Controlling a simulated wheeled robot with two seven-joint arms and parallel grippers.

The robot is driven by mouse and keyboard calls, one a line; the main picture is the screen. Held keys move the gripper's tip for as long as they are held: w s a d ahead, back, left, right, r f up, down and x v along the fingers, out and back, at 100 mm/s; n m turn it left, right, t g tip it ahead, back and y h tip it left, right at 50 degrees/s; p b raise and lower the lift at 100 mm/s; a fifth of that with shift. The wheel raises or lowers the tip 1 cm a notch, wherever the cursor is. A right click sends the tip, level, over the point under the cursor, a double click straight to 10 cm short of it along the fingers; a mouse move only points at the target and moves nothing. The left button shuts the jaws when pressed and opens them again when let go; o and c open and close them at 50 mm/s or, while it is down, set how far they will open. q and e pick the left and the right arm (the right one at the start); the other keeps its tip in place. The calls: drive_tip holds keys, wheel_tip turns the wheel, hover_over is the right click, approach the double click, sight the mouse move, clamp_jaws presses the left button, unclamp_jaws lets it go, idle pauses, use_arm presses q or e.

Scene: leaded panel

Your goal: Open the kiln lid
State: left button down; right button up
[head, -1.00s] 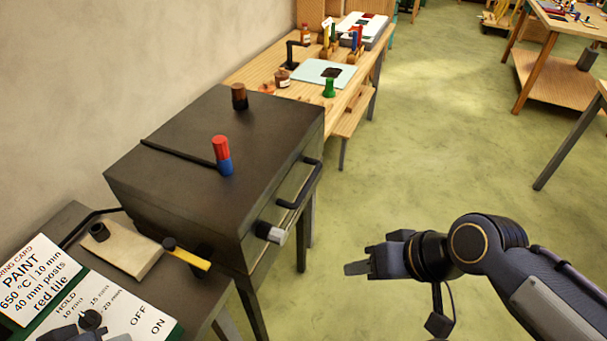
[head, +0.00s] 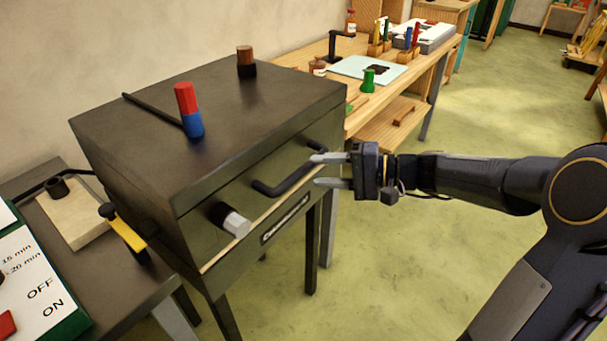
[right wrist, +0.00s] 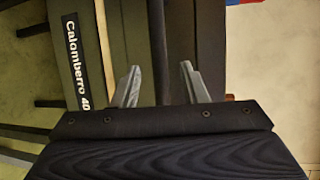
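The kiln (head: 230,130) is a dark box on legs at the left of the head view, and its lid (head: 130,100) is down. A dark bar handle (head: 282,184) runs along the lid's front. My right gripper (head: 318,170) is open at the handle's right end, its fingers pointing left toward the kiln. In the right wrist view the dark handle bar (right wrist: 157,45) lies between the two spread fingers (right wrist: 160,82), with no grip on it visible. A red-and-blue cylinder (head: 189,110) and a brown-and-black one (head: 246,62) stand on the lid. My left gripper is out of view.
A pale-ended knob (head: 235,223) sticks out of the kiln front. A yellow-and-black lever (head: 128,233) is at its left side, by a control panel (head: 45,285). A wooden workbench (head: 410,75) with small items stands behind. The floor in front is free.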

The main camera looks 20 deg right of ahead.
sight(307, 171)
drive_tip(key=x, duration=0.5)
clamp_jaws()
